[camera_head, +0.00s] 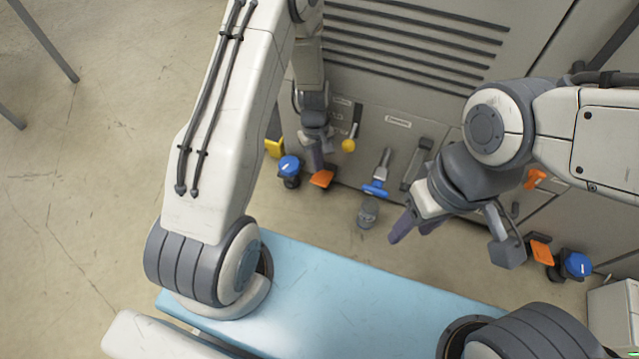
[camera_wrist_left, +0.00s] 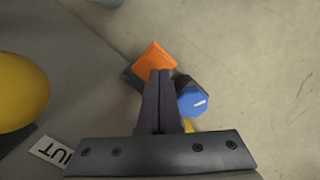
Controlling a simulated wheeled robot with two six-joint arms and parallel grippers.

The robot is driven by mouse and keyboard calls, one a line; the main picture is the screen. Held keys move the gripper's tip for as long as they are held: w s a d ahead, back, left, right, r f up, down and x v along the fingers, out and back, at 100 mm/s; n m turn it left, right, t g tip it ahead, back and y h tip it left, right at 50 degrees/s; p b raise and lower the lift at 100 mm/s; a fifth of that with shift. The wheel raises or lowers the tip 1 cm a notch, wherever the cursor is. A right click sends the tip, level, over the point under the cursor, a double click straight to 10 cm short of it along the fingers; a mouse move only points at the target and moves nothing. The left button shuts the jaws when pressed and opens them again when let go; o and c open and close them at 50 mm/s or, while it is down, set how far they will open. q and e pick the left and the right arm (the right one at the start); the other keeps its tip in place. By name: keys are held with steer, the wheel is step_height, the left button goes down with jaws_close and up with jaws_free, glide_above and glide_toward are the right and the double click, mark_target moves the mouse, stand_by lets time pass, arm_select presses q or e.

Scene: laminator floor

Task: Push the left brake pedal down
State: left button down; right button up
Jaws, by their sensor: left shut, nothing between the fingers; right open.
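The left brake pedal is an orange pad (camera_head: 322,179) low at the machine's front, beside a blue round caster lock (camera_head: 289,166). In the left wrist view the orange pad (camera_wrist_left: 154,57) lies just beyond my fingertips, with the blue part (camera_wrist_left: 192,100) to its right. My left gripper (camera_head: 316,165) is shut and empty, pointing down at the pad; it also shows in the left wrist view (camera_wrist_left: 160,75). I cannot tell whether the fingertips touch the pad. My right gripper (camera_head: 412,232) is open and empty, away from the pedal.
A yellow-knobbed lever (camera_head: 348,145) stands right of my left gripper; its yellow ball (camera_wrist_left: 20,92) is close in the left wrist view. A blue-ended handle (camera_head: 376,187) and a grey cylinder (camera_head: 367,213) are further right. Another orange pedal (camera_head: 541,248) is at far right.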

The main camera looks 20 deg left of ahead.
mark_target(319, 179)
arm_select(q)
steer(key=shift+s+d+f+b, duration=0.15)
steer(key=shift+f+b, duration=1.25)
steer(key=shift+f, duration=0.4)
arm_select(e)
steer(key=shift+f, duration=1.95)
arm_select(q)
steer(key=shift+r, duration=0.1)
steer(key=shift+f+b, duration=0.7)
steer(key=shift+f, duration=0.75)
steer(key=shift+r+p, duration=0.3)
steer(key=shift+p, duration=0.15)
steer(key=shift+w+a+r+p, duration=0.2)
steer(key=shift+w+a+p, duration=0.25)
steer(key=shift+w+a+r+p, duration=0.2)
steer(key=shift+w+a+p, duration=0.2)
steer(key=shift+a, duration=0.05)
steer(key=shift+w+a, duration=0.2)
steer(key=shift+w, duration=0.05)
arm_select(e)
steer(key=shift+r, duration=0.6)
arm_select(q)
steer(key=shift+f, duration=0.1)
arm_select(e)
steer(key=shift+f, duration=0.1)
